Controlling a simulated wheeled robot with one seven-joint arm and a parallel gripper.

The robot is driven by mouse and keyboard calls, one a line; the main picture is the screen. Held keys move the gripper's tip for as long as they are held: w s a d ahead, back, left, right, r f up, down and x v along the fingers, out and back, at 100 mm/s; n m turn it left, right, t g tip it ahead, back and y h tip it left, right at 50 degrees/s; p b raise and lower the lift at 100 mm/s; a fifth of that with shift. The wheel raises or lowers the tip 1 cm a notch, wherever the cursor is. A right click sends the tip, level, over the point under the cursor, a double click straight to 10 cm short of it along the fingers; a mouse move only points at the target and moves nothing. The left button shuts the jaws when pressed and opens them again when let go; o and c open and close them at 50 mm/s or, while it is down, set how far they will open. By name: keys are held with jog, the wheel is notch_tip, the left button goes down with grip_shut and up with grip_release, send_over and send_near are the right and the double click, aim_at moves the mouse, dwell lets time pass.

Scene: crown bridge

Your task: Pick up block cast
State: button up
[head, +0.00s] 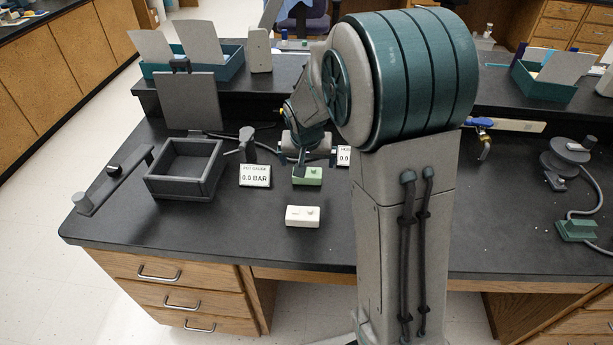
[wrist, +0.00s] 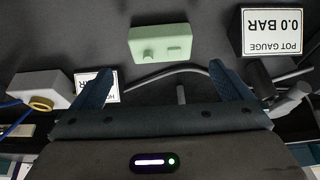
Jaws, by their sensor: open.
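Two small blocks with raised bumps on top lie on the dark bench: a pale green block (head: 307,177) and a white block (head: 302,216) nearer the front edge. No label shows which one is the block cast. My gripper (head: 306,160) is by the green block, on its far side in the head view, with part of it hidden by my arm. In the wrist view the green block (wrist: 160,42) lies ahead of the fingertips, between their lines. My gripper (wrist: 161,82) is open there with nothing between its fingers. The white block is outside the wrist view.
A "POT GAUGE 0.0 BAR" display (head: 255,176) stands left of the blocks. An open grey box (head: 185,170) is farther left. Another display (head: 343,156) is partly hidden behind my arm. A dark cable runs behind the green block. The bench front around the white block is clear.

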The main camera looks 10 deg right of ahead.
aim_at(307, 173)
jog(key=shift+s+x, duration=0.15)
jog(key=shift+x, duration=1.2)
jog(key=shift+s+x, duration=0.1)
jog(key=shift+x, duration=1.25)
jog(key=shift+a+f, duration=0.1)
jog(key=shift+a, duration=0.1)
jog(key=c, duration=1.1)
jog(key=shift+c, duration=0.2)
